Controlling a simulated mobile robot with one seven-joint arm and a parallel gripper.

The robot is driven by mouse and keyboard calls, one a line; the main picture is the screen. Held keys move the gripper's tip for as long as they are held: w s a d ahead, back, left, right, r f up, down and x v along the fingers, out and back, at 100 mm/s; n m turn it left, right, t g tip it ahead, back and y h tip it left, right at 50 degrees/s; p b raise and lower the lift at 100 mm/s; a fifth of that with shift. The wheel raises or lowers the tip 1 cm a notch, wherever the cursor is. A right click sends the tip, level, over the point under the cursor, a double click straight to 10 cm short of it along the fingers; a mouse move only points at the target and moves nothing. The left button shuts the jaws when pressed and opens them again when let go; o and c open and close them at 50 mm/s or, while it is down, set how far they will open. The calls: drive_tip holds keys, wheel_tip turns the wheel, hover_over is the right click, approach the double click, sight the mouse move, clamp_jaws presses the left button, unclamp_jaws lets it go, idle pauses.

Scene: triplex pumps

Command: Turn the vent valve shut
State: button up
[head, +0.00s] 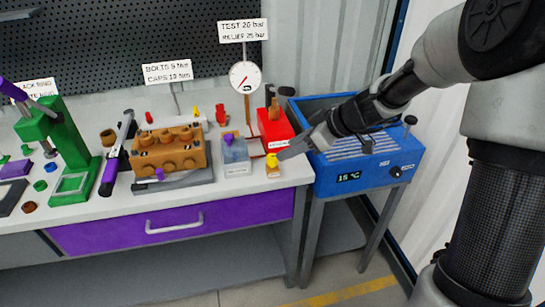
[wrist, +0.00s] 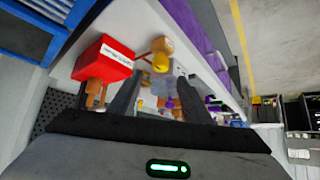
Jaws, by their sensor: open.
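A small brass-coloured fitting with a yellow knob (head: 272,160) stands at the front right of the bench; I take it for the vent valve, though I can read no label naming it. In the wrist view its yellow knob (wrist: 160,63) lies just ahead of the fingertips, near the middle of the gap. My gripper (head: 287,153) is beside the fitting on its right, open and empty. In the wrist view my gripper (wrist: 158,85) shows both dark fingers apart. I cannot tell whether a finger touches the knob.
A red box (head: 273,128) stands behind the fitting; it also shows in the wrist view (wrist: 103,60). A grey block (head: 236,155) is close on the left, with a gauge (head: 245,78) behind. A blue bath (head: 365,160) stands right of the bench.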

sight(272, 156)
drive_tip(key=x, duration=0.8)
drive_tip(key=shift+w+a+f, duration=0.1)
drive_tip(key=shift+a+f, duration=0.15)
drive_tip(key=shift+f, duration=0.05)
drive_tip(key=c, duration=1)
drive_tip(key=shift+b, duration=0.3)
drive_tip(key=shift+c, duration=0.2)
